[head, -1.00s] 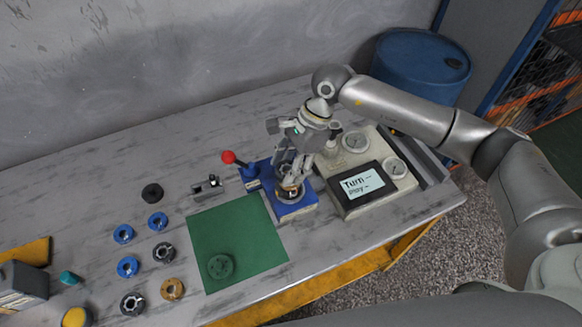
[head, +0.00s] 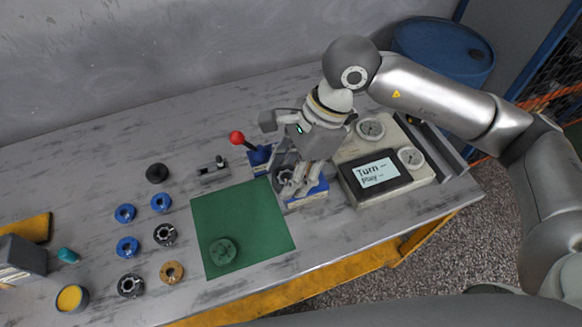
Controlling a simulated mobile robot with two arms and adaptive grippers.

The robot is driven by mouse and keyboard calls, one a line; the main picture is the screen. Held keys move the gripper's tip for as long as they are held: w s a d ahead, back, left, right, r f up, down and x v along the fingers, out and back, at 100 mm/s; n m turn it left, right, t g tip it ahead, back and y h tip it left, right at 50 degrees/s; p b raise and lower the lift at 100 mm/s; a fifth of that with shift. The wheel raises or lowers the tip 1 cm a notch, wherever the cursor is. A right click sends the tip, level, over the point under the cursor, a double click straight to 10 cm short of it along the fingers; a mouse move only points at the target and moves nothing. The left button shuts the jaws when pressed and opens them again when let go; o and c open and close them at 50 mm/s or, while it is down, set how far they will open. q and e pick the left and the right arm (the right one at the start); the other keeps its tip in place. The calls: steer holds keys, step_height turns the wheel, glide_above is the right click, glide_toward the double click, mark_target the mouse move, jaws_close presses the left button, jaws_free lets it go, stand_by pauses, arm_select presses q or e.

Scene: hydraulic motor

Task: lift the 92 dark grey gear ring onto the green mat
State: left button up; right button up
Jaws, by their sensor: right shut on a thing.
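My right gripper (head: 293,189) points down over the blue fixture (head: 308,195) right of the green mat (head: 240,206). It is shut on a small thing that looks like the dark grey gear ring. The fingers hide most of it, and its number cannot be read. A dark round shape (head: 283,177) shows just left of the fingers; I cannot tell whether it is the held ring or part of the fixture. A dark green round part (head: 222,251) lies on the near part of the mat. My left gripper is not in view.
Blue rings (head: 125,213), dark grey rings (head: 164,235), an orange-brown ring (head: 172,271) and a black knob-like part (head: 157,173) lie left of the mat. A red-knobbed lever (head: 237,138) stands behind the mat. A gauge box with a screen (head: 376,172) stands right of the gripper.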

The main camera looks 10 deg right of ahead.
steer(key=shift+r, duration=0.15)
steer(key=shift+r, duration=0.7)
stand_by(0.5)
steer(key=shift+d+f+n+g, duration=0.3)
steer(key=shift+d+f+n, duration=0.15)
steer(key=shift+d+n, duration=0.5)
steer(key=s+d+f+n+g+h, duration=0.1)
steer(key=d+n+h, duration=0.3)
steer(key=d+n, duration=0.7)
steer(key=f+n+g, duration=0.1)
steer(key=n, duration=0.1)
steer(key=shift+d+f+n+g, duration=0.25)
steer(key=shift+f+n+g, duration=0.05)
steer(key=shift+n+g, duration=0.1)
